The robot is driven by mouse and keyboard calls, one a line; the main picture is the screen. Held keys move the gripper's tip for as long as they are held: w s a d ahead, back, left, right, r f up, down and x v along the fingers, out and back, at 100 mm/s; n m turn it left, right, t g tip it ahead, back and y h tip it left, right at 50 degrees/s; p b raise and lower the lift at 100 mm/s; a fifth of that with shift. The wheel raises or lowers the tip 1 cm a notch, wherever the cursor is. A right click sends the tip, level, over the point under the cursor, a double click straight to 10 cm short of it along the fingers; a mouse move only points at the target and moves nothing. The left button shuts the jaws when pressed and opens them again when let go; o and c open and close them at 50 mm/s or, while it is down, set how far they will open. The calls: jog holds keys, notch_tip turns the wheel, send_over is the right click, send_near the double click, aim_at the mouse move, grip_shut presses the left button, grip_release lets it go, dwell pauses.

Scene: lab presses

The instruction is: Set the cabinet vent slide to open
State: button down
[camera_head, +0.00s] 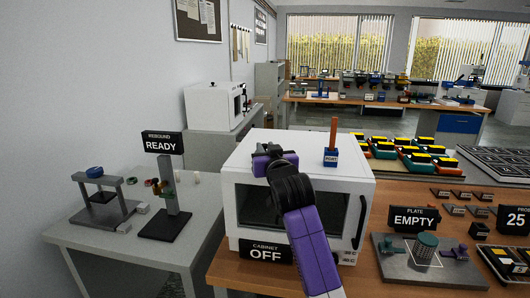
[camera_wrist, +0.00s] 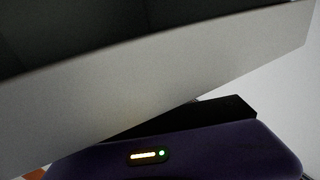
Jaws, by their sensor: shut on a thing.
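The white cabinet (camera_head: 335,171) stands on the wooden bench, with a dark front window and a black handle at its right. A label (camera_head: 265,251) at its lower front reads "CABINET OFF". My gripper (camera_head: 264,160) is at the upper left of the cabinet front, near the top edge. My purple and black arm crosses the window. The vent slide is hidden behind my gripper, so its position cannot be told. The fingertips are hidden too; my gripper is shut on the slide. The wrist view shows a pale cabinet edge (camera_wrist: 150,75) close up, with my purple hand below.
A blue block labelled "PORT" (camera_head: 330,157) with an upright brown rod stands on the cabinet top. Right of the cabinet is a plate fixture (camera_head: 405,268) marked "EMPTY". A grey table (camera_head: 95,255) with a "READY" stand (camera_head: 165,215) is at the left.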

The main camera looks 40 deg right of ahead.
jog(key=c, duration=1.3)
grip_release()
jog(key=shift+s, duration=0.1)
jog(key=b+v, duration=0.1)
jog(key=v, duration=0.5)
jog(key=shift+s+a, duration=0.45)
jog(key=shift+s, duration=0.25)
